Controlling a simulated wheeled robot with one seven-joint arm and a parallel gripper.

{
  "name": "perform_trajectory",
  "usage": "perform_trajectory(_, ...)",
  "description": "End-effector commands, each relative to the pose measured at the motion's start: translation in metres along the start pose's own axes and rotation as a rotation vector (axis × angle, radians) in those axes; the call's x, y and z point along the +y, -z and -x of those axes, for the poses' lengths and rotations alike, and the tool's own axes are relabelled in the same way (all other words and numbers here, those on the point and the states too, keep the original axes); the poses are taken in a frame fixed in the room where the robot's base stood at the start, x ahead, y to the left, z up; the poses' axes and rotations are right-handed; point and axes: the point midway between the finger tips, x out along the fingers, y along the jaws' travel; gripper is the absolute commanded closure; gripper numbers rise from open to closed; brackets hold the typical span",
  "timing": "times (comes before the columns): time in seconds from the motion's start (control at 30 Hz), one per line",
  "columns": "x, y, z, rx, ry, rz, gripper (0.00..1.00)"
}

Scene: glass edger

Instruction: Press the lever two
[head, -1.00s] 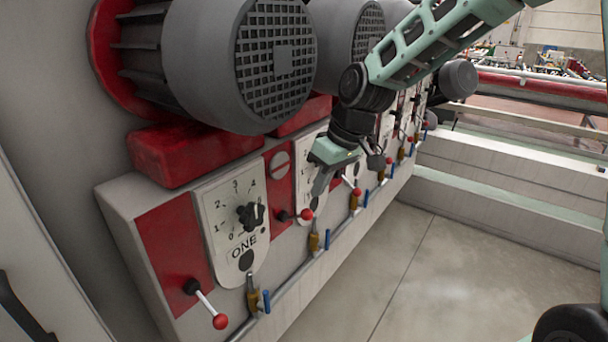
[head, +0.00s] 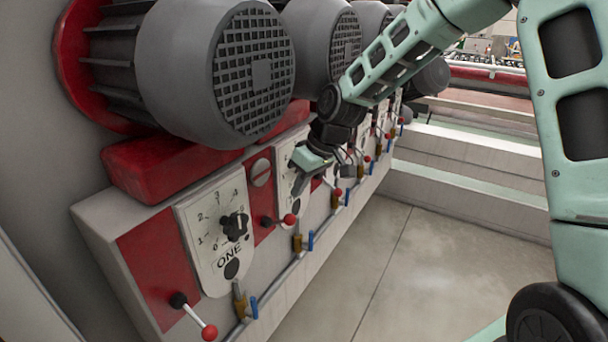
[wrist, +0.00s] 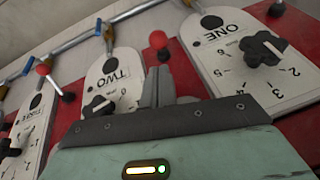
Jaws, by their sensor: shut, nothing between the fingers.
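Lever two, a short lever with a red ball knob (head: 289,219) on a black pivot, sticks out from the red panel between the dial plates ONE and TWO. Its red knob also shows in the wrist view (wrist: 158,42), just beyond my fingertips; its shaft is mostly hidden behind the fingers there. My gripper (head: 298,192) is shut and empty, its fingers pointing down just above the knob in the head view. In the wrist view the closed fingers (wrist: 158,75) lie close to the knob; whether they touch it I cannot tell.
Plate ONE (head: 219,235) has a black dial, with another red-knobbed lever (head: 208,331) left of it. Plate TWO (wrist: 112,75) and a further lever (wrist: 43,70) lie on the other side. Large grey motors (head: 215,70) overhang the panel. A pipe with blue-handled valves (head: 311,240) runs below.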

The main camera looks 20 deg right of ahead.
Motion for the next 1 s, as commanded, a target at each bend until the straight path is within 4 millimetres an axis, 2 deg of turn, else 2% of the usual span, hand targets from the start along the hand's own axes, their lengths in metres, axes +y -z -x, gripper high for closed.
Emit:
perform_trajectory(0.1,-0.002,0.0,-0.021,-0.003,0.004,0.0,1.0)
perform_trajectory(0.33,-0.001,0.0,-0.046,-0.002,0.002,0.0,1.0)
perform_trajectory(0.8,0.0,0.0,-0.053,0.002,0.0,0.0,1.0)
perform_trajectory(1.0,0.008,0.008,-0.059,0.035,0.004,0.002,1.0)
